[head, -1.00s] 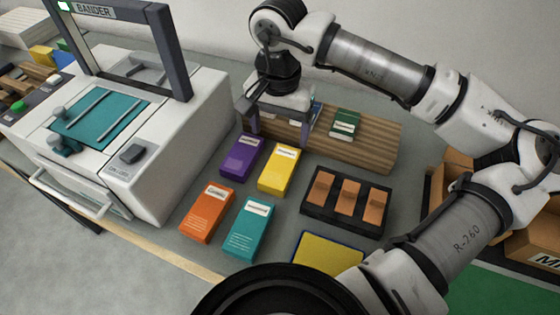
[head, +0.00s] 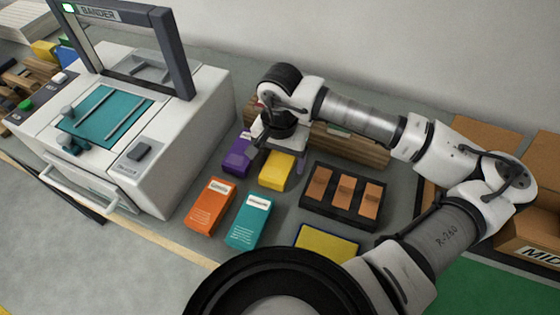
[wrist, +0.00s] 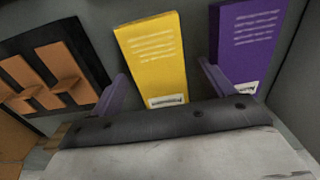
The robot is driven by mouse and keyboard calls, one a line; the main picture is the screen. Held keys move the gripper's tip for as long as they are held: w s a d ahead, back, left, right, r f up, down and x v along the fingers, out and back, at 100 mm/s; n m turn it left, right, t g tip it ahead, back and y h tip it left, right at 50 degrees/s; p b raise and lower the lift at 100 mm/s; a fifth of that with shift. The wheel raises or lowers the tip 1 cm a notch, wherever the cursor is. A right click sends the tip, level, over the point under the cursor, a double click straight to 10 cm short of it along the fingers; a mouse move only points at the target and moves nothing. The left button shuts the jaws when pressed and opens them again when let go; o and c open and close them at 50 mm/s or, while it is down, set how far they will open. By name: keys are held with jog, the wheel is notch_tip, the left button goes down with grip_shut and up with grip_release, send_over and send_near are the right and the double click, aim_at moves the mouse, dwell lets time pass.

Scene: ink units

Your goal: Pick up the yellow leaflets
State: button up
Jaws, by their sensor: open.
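The yellow leaflets (head: 276,173) form a flat upright-edged stack on the grey table, and the arm hides their far end in the head view. In the wrist view the yellow leaflets (wrist: 152,55) show lines of print and a white label at the near end. My gripper (head: 277,158) is open above them. In the wrist view my gripper (wrist: 163,72) has one finger on each side of the yellow stack, with nothing held. The right finger lies between the yellow and purple stacks. Finger height against the stack is unclear.
Purple leaflets (head: 236,160) lie close beside the yellow ones; orange (head: 208,207) and teal (head: 249,221) stacks lie in front. A black tray (head: 336,217) with orange-brown pieces is to the right. A wooden block (head: 365,152) stands behind, the white bander (head: 185,148) at left.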

jog(key=shift+c, duration=0.4)
jog(key=c, duration=1.1)
jog(key=shift+o, duration=0.2)
